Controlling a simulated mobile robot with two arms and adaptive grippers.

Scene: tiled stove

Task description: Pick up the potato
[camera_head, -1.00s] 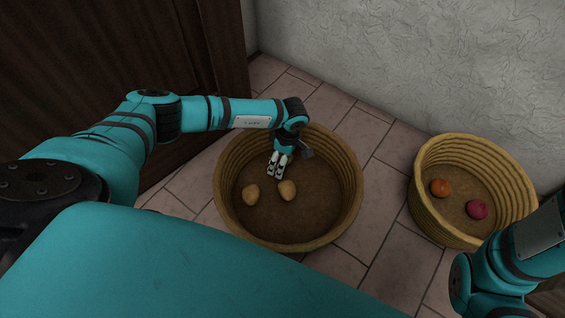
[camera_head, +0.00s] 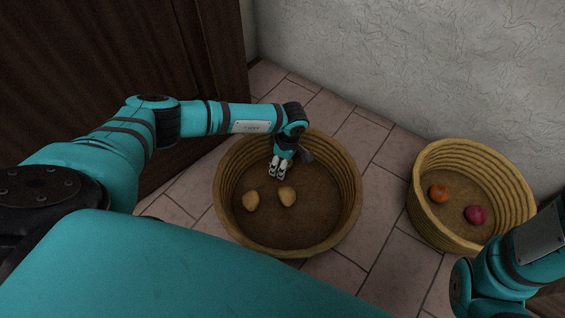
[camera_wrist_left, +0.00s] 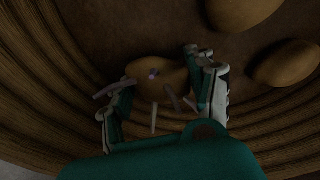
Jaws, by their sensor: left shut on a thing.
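Two pale brown potatoes, a left one (camera_head: 251,200) and a right one (camera_head: 286,197), lie on the floor of the large woven basket (camera_head: 352,210) in the head view. My left gripper (camera_head: 281,172) reaches down into this basket, just behind them. In the left wrist view, a third potato (camera_wrist_left: 160,72) is between the fingers of the left gripper (camera_wrist_left: 163,92), which is shut on it. This potato is hidden by the gripper in the head view. The other two potatoes show at the upper right of the wrist view (camera_wrist_left: 240,10) (camera_wrist_left: 285,64). My right gripper is out of view.
A second woven basket (camera_head: 425,215) stands at the right, holding an orange round item (camera_head: 438,193) and a magenta one (camera_head: 476,214). Tiled floor (camera_head: 385,250) lies between the baskets. A dark wooden panel (camera_head: 110,60) is at the left and a rough grey wall (camera_head: 420,60) behind.

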